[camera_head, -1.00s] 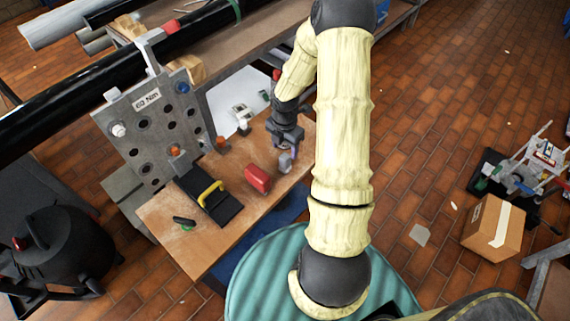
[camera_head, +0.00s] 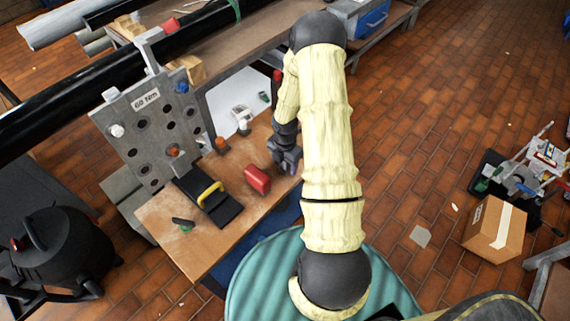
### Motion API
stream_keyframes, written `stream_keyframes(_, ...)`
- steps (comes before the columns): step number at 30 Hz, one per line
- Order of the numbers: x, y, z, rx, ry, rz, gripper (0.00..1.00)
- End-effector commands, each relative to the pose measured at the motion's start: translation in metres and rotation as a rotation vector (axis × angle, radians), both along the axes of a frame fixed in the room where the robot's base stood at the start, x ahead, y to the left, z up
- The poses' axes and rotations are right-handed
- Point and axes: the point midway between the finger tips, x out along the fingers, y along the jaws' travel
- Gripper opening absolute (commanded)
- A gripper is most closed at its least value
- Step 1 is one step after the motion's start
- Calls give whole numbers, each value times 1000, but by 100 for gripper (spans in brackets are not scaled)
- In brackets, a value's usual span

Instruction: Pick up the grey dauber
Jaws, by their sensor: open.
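My gripper (camera_head: 290,164) is down low over the right side of the wooden bench top (camera_head: 163,221), just right of a red block-like thing (camera_head: 257,179). Its jaws are open. The grey dauber cannot be told apart from my dark gripper now; a small grey thing stood at this spot in the earlier picture. Whether it lies between the fingers is hidden.
A black tray with a yellow handle (camera_head: 209,194) and a small green-and-black tool (camera_head: 183,224) lie on the bench. An upright grey flange plate (camera_head: 143,128) with holes stands behind. Orange-topped pieces (camera_head: 221,145) are near it.

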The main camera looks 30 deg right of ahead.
Motion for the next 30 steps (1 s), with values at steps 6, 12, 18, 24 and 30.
stream_keyframes(6,1,-1,-6,-1,-3,-1,58)
stream_keyframes(12,0,0,-6,0,-2,0,58)
stream_keyframes(18,0,0,-6,-1,-1,0,56)
stream_keyframes(24,0,0,-6,-1,-1,0,17)
stream_keyframes(30,0,0,-5,0,-2,0,9)
